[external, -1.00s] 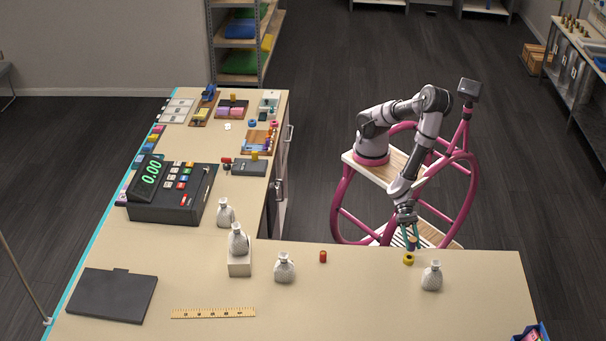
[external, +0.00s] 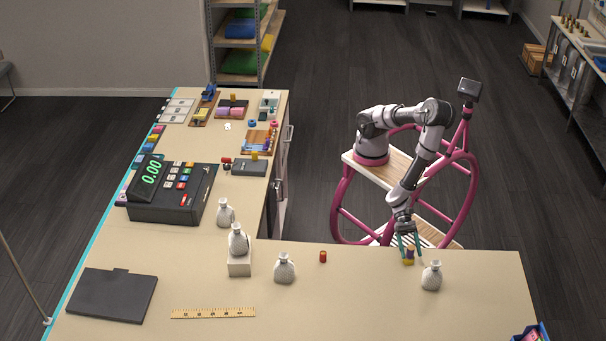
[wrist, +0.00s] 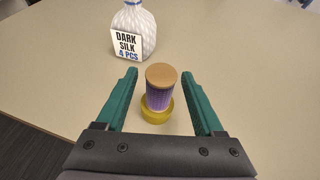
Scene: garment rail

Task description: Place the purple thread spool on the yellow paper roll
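The purple thread spool (wrist: 160,94), with a wooden top, stands upright on the yellow paper roll (wrist: 157,115) in the wrist view. In the external view the spool (external: 410,250) and the yellow roll (external: 408,262) show near the counter's back edge. My gripper (wrist: 160,74) is open, its green fingers on either side of the spool with gaps to both. In the external view my gripper (external: 409,247) is around the spool from above.
The counter between is clear.

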